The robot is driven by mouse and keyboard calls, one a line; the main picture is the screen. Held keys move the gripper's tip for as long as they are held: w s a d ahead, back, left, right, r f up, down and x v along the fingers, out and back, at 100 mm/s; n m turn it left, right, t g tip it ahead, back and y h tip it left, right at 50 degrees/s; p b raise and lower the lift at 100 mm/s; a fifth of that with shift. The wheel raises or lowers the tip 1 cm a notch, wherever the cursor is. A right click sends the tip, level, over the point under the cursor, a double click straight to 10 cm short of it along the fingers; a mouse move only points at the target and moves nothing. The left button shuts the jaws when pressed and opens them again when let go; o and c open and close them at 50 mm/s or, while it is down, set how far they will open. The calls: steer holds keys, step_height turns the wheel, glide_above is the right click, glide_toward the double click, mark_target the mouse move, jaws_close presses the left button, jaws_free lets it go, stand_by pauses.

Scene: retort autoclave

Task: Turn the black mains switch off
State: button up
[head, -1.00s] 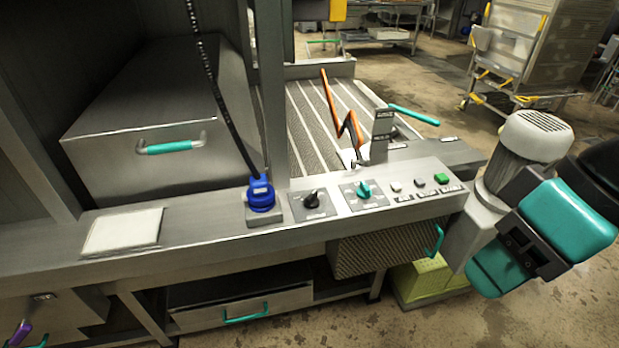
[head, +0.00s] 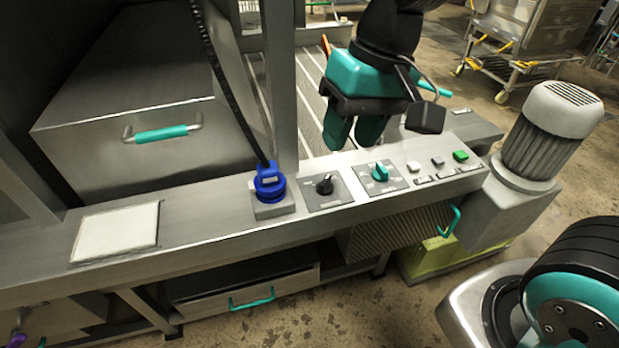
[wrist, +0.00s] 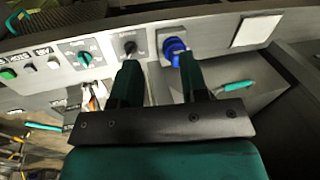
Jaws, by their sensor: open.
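The black mains switch (head: 324,185) is a small black rotary knob on a grey plate on the sloping panel. It sits between the blue plug (head: 269,185) and the teal rotary knob (head: 380,172). The black switch also shows in the wrist view (wrist: 130,47), just beyond my left finger. My gripper (head: 354,143) hangs above and behind the panel, fingers pointing down, apart from the switch. In the wrist view my gripper (wrist: 158,75) has its two teal fingers spread with nothing between them. The blue plug (wrist: 174,50) appears beyond the right finger there.
White, grey and green buttons (head: 437,162) line the panel's right end. A black coiled cable (head: 228,90) runs up from the blue plug. A grey motor (head: 543,130) stands right of the panel. A white pad (head: 116,232) lies at left, below a drawer with a teal handle (head: 162,134).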

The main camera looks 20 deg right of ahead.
mark_target(326, 180)
steer(key=w+d+f+m+h+b, duration=0.1)
steer(key=w+d+f+m, duration=0.1)
steer(key=w+f+m, duration=0.45)
steer(key=w+d+f+m+h+b, duration=0.15)
steer(key=w+m, duration=0.25)
steer(key=w, duration=0.5)
step_height(326, 180, down, 15)
steer(key=shift+w+a+r+p, duration=0.1)
steer(key=shift+a+p, duration=0.05)
steer(key=shift+p, duration=0.35)
steer(key=shift+f, duration=0.85)
steer(key=shift+c, duration=0.2)
jaws_close()
